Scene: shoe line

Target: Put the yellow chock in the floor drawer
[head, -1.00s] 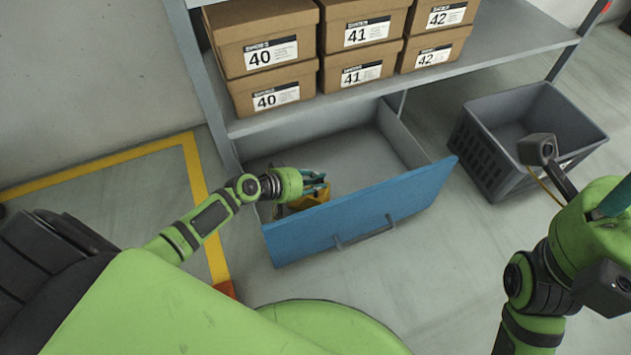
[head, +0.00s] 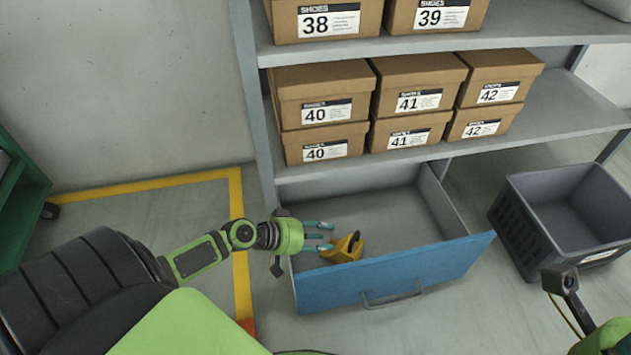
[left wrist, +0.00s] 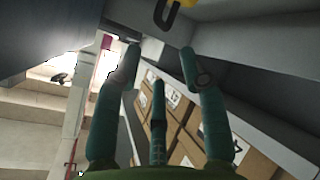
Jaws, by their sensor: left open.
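The yellow chock (head: 344,248) lies inside the open floor drawer (head: 400,272), near its left end and close behind the blue front. A dark handle shows on the chock. My left gripper (head: 326,237) is open just left of the chock, over the drawer's left side, with its teal fingers pointing right. The chock appears apart from the fingers. In the left wrist view the open fingers (left wrist: 160,75) have nothing between them, and part of the chock (left wrist: 183,4) shows at the top edge.
A shelf (head: 560,110) with several brown shoe boxes (head: 416,92) stands above the drawer. A grey crate (head: 565,200) stands on the floor to the right. Yellow floor tape (head: 238,215) runs left of the drawer. The rest of the drawer is empty.

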